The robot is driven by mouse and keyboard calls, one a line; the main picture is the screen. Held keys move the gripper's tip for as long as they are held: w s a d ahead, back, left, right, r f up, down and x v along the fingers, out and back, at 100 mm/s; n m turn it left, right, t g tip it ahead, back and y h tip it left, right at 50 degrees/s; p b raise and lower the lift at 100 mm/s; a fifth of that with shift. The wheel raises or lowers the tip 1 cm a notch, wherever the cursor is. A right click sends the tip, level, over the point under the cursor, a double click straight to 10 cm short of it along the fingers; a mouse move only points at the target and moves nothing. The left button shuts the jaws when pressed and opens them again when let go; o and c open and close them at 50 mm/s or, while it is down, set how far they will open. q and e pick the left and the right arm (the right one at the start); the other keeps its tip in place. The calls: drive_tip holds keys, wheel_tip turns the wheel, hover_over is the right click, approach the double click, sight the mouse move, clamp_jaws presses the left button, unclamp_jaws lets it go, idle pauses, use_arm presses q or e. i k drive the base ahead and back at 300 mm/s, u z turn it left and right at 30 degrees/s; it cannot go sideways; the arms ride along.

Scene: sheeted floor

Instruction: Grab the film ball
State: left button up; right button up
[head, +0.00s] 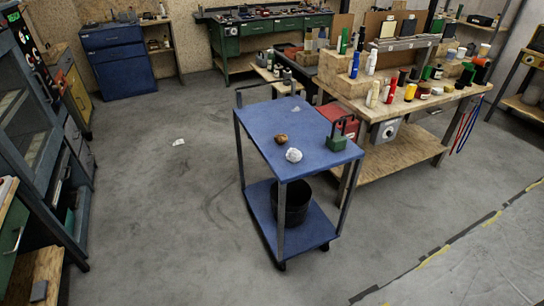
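A small whitish crumpled ball (294,155), which looks like the film ball, rests on the blue top of a two-tier cart (265,120), near its front edge. A small brown lump (281,138) lies just behind it and to the left. A green block with a dark handle (336,142) stands at the cart top's right corner. Neither of my grippers shows in the head view, and nothing touches the ball.
A black bucket (293,205) stands on the cart's lower shelf. A wooden workbench (400,115) crowded with bottles and spools is right behind the cart. Cabinets (30,130) line the left side. The grey floor (160,220) left of the cart is mostly clear.

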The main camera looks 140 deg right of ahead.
sight(294, 155)
drive_tip(key=z, duration=4.85)
drive_tip(key=i, duration=0.35)
